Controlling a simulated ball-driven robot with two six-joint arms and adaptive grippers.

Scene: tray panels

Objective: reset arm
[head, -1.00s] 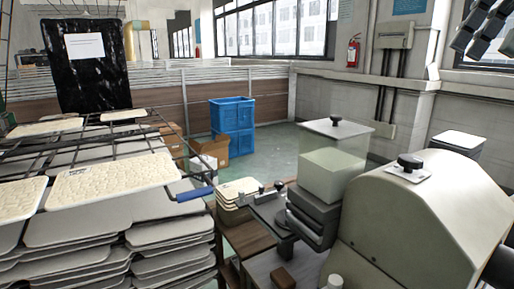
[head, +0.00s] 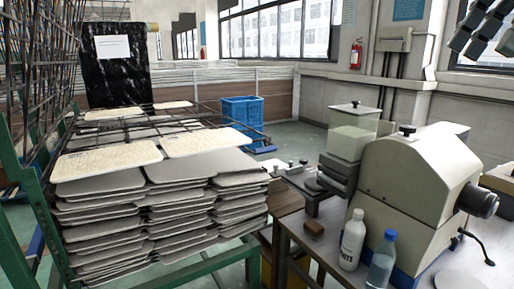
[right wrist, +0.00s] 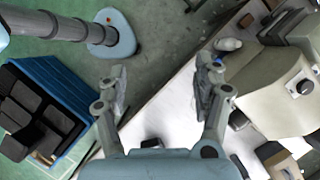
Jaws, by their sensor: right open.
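My right gripper (right wrist: 163,92) shows in the right wrist view. Its two grey fingers stand wide apart with nothing between them. Below it lie a pale table top and a green floor, and the gripper touches neither as far as I can see. I cannot make out the right gripper clearly in the head view. My left gripper is in neither view.
Stacked trays (head: 100,186) on a green rack (head: 205,268) fill the left. A cream machine (head: 405,185), a white bottle (head: 352,240) and a clear blue-capped bottle (head: 382,262) stand right.

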